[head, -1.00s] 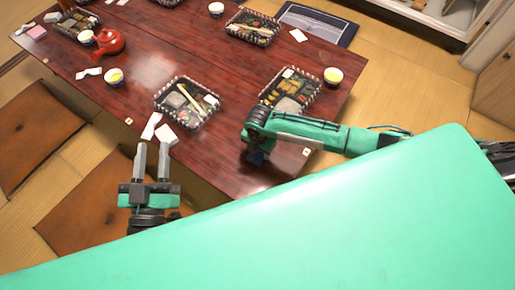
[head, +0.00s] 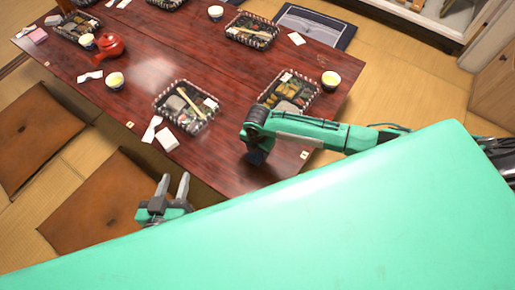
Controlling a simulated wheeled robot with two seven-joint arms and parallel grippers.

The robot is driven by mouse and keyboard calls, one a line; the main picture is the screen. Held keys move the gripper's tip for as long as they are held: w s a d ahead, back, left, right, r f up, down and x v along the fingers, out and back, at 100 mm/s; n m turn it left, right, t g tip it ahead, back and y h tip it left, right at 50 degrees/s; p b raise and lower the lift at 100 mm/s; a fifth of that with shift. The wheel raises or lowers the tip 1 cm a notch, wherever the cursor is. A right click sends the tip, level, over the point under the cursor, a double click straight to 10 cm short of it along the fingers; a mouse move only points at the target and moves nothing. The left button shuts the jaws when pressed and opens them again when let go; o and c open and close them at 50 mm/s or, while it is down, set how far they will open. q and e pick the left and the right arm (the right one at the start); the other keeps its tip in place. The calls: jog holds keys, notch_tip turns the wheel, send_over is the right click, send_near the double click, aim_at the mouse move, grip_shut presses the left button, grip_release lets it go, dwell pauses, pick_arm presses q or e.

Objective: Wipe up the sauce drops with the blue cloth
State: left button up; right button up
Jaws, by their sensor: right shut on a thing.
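My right gripper (head: 256,143) points down at the near right part of the dark red table (head: 225,165). It is shut on the blue cloth (head: 256,157), a small dark blue patch low at the gripper, at or just above the tabletop. My own wrist hides most of the cloth and the fingertips. My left gripper (head: 174,183) is empty, its two fingers apart, in front of the table's near edge above a brown cushion. I cannot make out any sauce drops on the table at this size.
Lunch boxes (head: 185,105) (head: 289,93) stand behind the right gripper, with a cup (head: 330,80) at the right. White napkins (head: 167,138) lie near the front edge. A red teapot (head: 108,45) stands at the left. Brown cushions (head: 95,205) lie on the floor.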

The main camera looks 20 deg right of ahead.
jog(key=shift+r+p, duration=0.35)
jog(key=shift+r, duration=0.05)
jog(key=shift+r+p, duration=0.25)
jog(key=shift+p, duration=0.05)
jog(key=shift+r+p, duration=0.5)
jog(key=shift+p, duration=0.1)
jog(key=shift+r+p, duration=0.55)
jog(key=shift+p, duration=0.2)
jog(key=shift+r+p, duration=0.65)
jog(key=shift+p, duration=0.05)
pick_arm(q)
jog(key=s+a+n+g+y+p, duration=0.1)
jog(key=s+a+g+y, duration=0.4)
jog(key=s+a+g, duration=0.2)
jog(key=shift+s+a+f+g, duration=0.25)
jog(key=shift+a+g, duration=0.95)
jog(key=shift+a, duration=0.75)
pick_arm(e)
jog(key=shift+r, duration=0.4)
